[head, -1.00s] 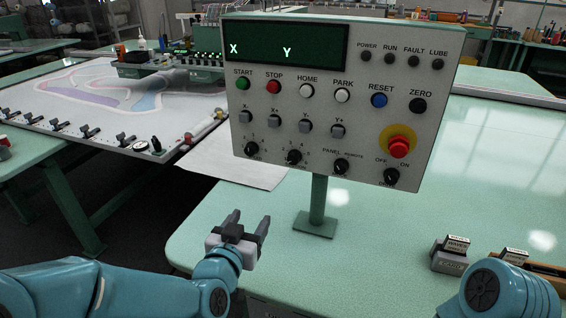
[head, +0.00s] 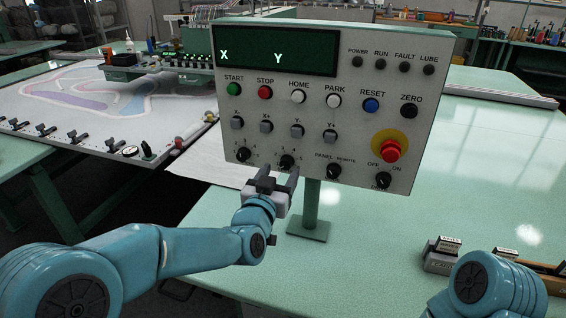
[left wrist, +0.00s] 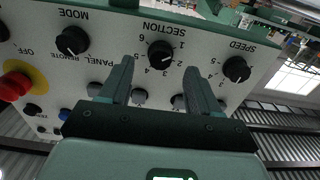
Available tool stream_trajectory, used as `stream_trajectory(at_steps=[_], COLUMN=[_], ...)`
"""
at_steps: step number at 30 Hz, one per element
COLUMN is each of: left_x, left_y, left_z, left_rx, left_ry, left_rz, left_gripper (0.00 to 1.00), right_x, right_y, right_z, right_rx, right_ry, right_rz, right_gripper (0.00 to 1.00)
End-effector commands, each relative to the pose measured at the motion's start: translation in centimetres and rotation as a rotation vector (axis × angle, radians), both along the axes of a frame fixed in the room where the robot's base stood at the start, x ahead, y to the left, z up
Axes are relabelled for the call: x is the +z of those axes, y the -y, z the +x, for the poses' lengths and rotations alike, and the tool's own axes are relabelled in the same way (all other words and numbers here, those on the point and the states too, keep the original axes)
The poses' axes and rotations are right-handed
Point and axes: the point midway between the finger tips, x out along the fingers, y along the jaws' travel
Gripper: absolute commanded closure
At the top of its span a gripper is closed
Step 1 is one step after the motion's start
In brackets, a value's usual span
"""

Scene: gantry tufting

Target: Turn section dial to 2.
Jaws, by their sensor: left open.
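The section dial (head: 287,161) is a black knob in the lower row of the grey control panel (head: 225,118). In the left wrist view the section dial (left wrist: 160,55) shows upside down under the word SECTION, with numbers around it. I cannot tell which number its pointer marks. My left gripper (head: 279,170) is open and empty just in front of and below this dial. In the left wrist view its fingertips (left wrist: 159,66) stand on either side of the dial, apparently short of it. My right gripper is out of view.
The speed dial (head: 243,155) and mode dial (head: 333,171) flank the section dial. Jog switches (head: 297,131) sit above. A red stop knob (head: 390,151) is at the right. The panel stands on a post (head: 311,206) over a green table (head: 400,250).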

Motion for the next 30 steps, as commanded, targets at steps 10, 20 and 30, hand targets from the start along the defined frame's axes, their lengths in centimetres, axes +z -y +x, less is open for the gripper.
stream_trajectory(at_steps=[10, 20, 30], left_x=[-0.1, -0.1, -0.1], left_y=[0.9, 1.0, 1.0], left_z=[3.3, 3.3, 3.3], left_rx=[0.001, 0.000, 0.000], left_ry=[-0.001, -0.001, 0.003], left_rz=[0.000, 0.000, 0.014], left_gripper=[0.38, 0.67, 0.93], right_x=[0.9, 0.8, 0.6], right_y=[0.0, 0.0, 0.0], right_z=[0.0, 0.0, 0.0], right_rx=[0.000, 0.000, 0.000], right_ry=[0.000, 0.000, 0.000], right_rz=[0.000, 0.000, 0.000], right_gripper=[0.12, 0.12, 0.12])
